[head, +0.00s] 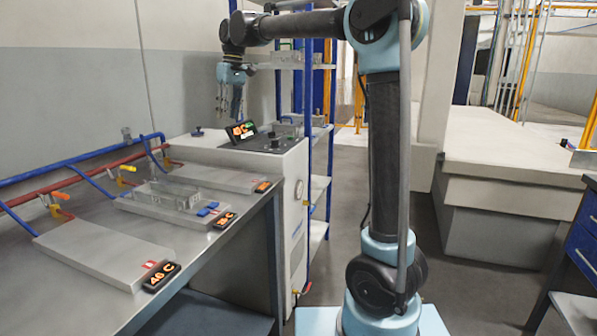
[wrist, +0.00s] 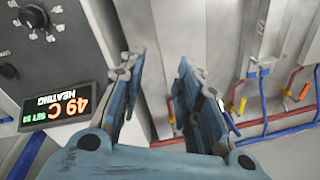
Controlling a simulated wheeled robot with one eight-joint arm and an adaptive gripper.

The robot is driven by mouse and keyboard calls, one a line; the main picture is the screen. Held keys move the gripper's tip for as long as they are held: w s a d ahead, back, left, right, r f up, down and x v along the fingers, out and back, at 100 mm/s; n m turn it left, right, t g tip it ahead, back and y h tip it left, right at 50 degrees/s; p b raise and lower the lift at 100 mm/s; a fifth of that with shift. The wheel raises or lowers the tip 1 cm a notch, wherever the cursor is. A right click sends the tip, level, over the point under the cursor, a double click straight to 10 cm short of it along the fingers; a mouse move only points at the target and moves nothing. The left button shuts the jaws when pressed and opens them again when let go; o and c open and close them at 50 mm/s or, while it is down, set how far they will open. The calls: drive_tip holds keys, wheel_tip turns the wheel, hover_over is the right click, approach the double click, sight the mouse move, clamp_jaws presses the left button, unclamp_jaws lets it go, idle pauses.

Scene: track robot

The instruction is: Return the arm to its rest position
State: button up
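My gripper (head: 231,105) hangs pointing down at the end of my raised arm, above the white machine with a control panel (head: 262,140). In the wrist view its two blue fingers (wrist: 160,95) stand apart with a clear gap and nothing between them. In that view the panel's lit display (wrist: 58,108) reads 49 C and HEATING, with black knobs (wrist: 32,17) above it. My gripper touches nothing that I can see.
A grey bench (head: 190,252) at left carries flat metal plates (head: 100,245), a clear fixture (head: 170,195) and displays reading 46 C (head: 161,277) and 36 C (head: 224,220). Red and blue pipes (head: 90,155) run behind. A blue-framed shelf (head: 318,130) stands beyond the machine. Open floor (head: 420,230) lies at right.

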drive_tip(key=s+d+f+m+t, duration=0.1)
drive_tip(key=s+d+f, duration=0.2)
drive_tip(key=d, duration=0.6)
drive_tip(key=s+d+f+m, duration=0.2)
drive_tip(key=s+d+f, duration=0.2)
drive_tip(key=d, duration=0.5)
drive_tip(key=s+d+f+m+t, duration=0.1)
drive_tip(key=s+d+f, duration=0.2)
drive_tip(key=d, duration=0.6)
drive_tip(key=s+d+f+m, duration=0.1)
drive_tip(key=s+d+f, duration=0.4)
drive_tip(key=s+f, duration=0.1)
drive_tip(key=s+d+f+m+h, duration=0.1)
drive_tip(key=s+d+f+m, duration=0.1)
drive_tip(key=s+d+f, duration=0.3)
drive_tip(key=s+d+f+m, duration=0.2)
drive_tip(key=s+d+f, duration=0.3)
drive_tip(key=f, duration=0.7)
drive_tip(key=shift+s+t+h, duration=0.3)
drive_tip(key=shift+s+t, duration=0.1)
drive_tip(key=shift+s, duration=0.6)
